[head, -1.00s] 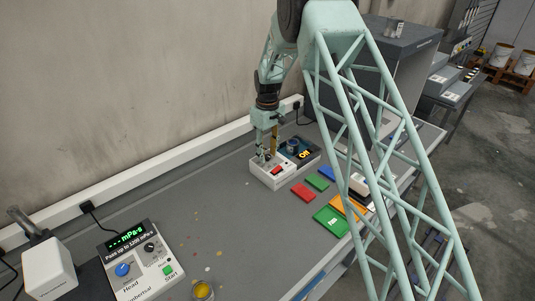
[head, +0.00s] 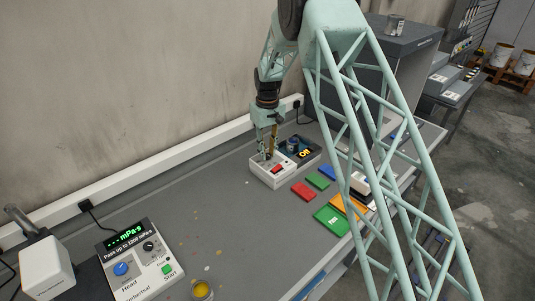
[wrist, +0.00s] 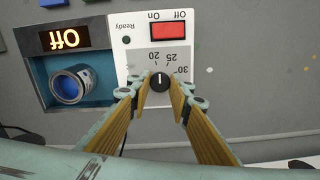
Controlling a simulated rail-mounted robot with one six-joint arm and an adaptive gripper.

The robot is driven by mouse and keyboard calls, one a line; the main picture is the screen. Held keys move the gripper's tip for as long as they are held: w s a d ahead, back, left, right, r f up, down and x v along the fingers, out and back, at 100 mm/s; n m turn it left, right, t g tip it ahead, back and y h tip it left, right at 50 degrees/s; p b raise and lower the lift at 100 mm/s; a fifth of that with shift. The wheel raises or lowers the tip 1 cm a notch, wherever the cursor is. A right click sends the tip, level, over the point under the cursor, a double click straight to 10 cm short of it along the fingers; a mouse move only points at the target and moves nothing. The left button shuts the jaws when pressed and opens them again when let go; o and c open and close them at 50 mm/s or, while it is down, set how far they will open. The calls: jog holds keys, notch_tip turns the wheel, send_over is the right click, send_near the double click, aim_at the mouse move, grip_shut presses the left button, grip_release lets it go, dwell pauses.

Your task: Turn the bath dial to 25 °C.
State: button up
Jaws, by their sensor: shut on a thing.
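The bath unit (head: 270,168) is a white control box on the bench, with a dark blue well beside it. In the wrist view its white panel (wrist: 120,30) appears upside down. The small black dial (wrist: 160,82) has a white pointer line. The line points up in the picture, roughly at the 25 mark; 20 is to its left and 30° to its right. My gripper (wrist: 161,88) is shut on the dial, one fingertip on each side. In the head view my gripper (head: 267,155) points down onto the box, and the dial is hidden.
A blue pot (wrist: 70,84) stands in the well beside an orange display (wrist: 65,38) reading Off. A red switch (wrist: 168,31) is above the dial in the wrist view. Coloured cards (head: 303,191) lie nearby. A viscometer (head: 140,262) stands at front left; mid-bench is mostly clear.

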aim_at(268, 155)
jog(key=m+b, duration=0.1)
jog(key=m, duration=0.4)
jog(key=shift+b, duration=0.4)
jog(key=shift+m, duration=0.4)
jog(key=o, duration=0.8)
jog(key=shift+o, duration=0.2)
jog(key=shift+r, duration=0.15)
notch_tip(268, 155, up, 12)
dwell(0.4)
